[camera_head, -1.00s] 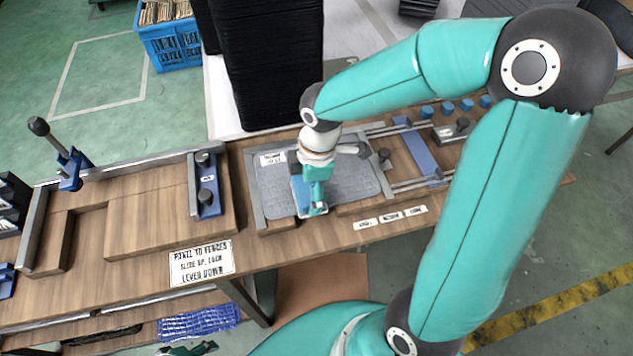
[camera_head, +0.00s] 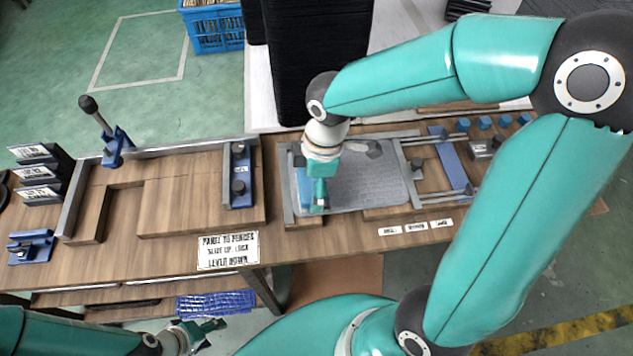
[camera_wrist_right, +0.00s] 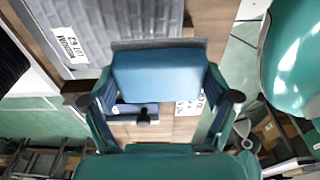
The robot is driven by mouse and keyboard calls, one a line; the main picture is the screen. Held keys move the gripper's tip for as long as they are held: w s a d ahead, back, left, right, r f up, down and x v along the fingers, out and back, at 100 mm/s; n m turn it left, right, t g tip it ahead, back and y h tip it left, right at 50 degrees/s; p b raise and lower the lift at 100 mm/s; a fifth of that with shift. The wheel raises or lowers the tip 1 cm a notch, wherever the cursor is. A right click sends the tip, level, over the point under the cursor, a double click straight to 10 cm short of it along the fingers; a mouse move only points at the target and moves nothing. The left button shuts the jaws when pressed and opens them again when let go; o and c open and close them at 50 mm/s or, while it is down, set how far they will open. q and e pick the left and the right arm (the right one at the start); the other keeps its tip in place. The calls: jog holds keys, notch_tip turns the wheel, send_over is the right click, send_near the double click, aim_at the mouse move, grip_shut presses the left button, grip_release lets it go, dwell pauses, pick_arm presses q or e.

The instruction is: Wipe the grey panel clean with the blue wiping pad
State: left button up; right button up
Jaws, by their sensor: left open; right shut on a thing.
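The grey panel (camera_head: 370,185) lies in a wooden fixture at the middle of the bench, its surface ribbed. My right gripper (camera_head: 319,200) is over the panel's left end, shut on the blue wiping pad (camera_head: 304,187). In the right wrist view the pad (camera_wrist_right: 155,76) sits between both fingers of the gripper (camera_wrist_right: 158,98), with the grey panel (camera_wrist_right: 120,22) and its white label (camera_wrist_right: 68,46) beyond. Whether the pad touches the panel is hard to tell. My left gripper (camera_head: 208,332) is open and empty, low at the left, away from the panel.
A wooden fixture with a blue clamp (camera_head: 241,175) and a lever (camera_head: 105,130) stands left of the panel. Rails and a blue bar (camera_head: 448,160) lie to the right. A black stack (camera_head: 315,60) rises behind. A printed sign (camera_head: 228,250) lies in front.

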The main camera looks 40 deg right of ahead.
jog(key=shift+r+p, duration=1.35)
jog(key=shift+r, duration=0.6)
jog(key=shift+d+f, duration=0.1)
